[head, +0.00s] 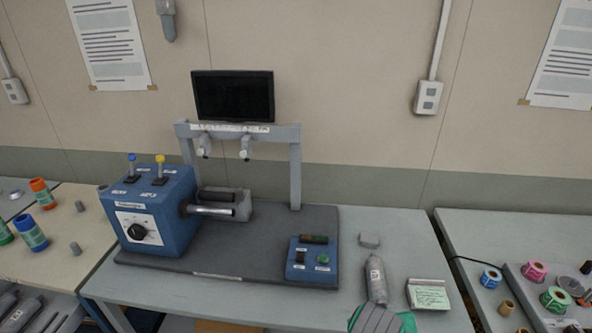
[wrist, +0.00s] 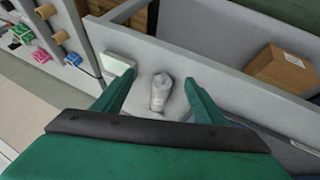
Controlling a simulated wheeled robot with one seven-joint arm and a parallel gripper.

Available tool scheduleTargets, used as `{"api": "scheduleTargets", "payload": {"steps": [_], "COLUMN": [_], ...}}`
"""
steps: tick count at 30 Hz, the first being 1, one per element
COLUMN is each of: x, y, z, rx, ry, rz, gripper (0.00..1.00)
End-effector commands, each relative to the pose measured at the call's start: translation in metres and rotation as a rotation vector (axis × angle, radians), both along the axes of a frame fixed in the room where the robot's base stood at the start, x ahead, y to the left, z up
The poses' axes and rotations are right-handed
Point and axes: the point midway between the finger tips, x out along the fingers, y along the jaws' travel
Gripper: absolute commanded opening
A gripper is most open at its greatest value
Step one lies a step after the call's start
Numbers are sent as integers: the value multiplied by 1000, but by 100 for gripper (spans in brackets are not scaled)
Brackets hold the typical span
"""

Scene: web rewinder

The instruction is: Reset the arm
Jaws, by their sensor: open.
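My gripper (wrist: 160,78) is open in the wrist view, its two green fingers apart with nothing held between them. A grey wrapped cylindrical item (wrist: 160,92) lies on the table below and shows in the gap between the fingers; I cannot tell how far below. In the head view the same item (head: 376,280) is at the front right of the table, and part of my gripper shows at the bottom edge beside it. The blue rewinder (head: 150,222) with its metal shaft stands on a dark base plate at the left.
A blue button box (head: 311,263) sits on the base plate's right end. A screen (head: 233,96) stands above a grey frame (head: 295,170). Side tables hold coloured rolls (head: 535,272) and bottles (head: 31,233).

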Motion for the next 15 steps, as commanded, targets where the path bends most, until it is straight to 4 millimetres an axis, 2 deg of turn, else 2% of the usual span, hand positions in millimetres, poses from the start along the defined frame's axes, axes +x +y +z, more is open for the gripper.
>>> {"api": "scheduleTargets", "payload": {"steps": [15], "x": [-7], "y": [-13], "z": [-29], "rx": [-117], "ry": [-54], "rz": [15], "gripper": [65]}}
